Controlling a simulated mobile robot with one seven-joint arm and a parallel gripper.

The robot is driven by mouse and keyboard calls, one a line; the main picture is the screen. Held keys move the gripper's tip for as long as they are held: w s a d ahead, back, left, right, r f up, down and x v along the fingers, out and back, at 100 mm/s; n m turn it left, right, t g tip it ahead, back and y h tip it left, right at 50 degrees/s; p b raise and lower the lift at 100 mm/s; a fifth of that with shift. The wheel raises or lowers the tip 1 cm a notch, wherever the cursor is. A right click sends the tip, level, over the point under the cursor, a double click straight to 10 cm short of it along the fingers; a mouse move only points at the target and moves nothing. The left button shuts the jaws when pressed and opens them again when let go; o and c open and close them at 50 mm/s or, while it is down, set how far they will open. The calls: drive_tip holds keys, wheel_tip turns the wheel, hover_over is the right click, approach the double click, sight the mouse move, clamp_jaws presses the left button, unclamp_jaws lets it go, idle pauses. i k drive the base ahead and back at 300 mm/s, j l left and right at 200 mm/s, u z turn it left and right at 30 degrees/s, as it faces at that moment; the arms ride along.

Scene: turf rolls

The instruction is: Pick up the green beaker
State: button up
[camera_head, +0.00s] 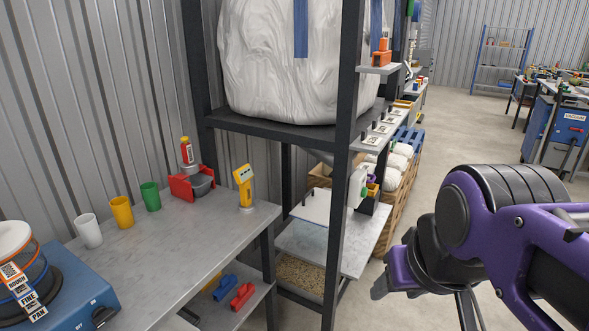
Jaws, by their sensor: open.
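The green beaker (150,196) stands upright on the grey workbench (215,240), near the corrugated wall. It is the right-hand one of a row of beakers, with a yellow beaker (122,212) and a white beaker (89,231) to its left. My purple and black arm enters at the right. My gripper (385,286) shows only in part at the arm's lower left, open and far to the right of the green beaker. No object shows in it, though part of it is hidden by the arm.
A red and grey device (190,181) stands just right of the green beaker, with a yellow device (244,187) beyond it. A blue sieve machine (62,293) is at the left. A dark rack post (343,165) stands between bench and arm. The bench front is clear.

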sight(150, 193)
drive_tip(key=u, duration=1.25)
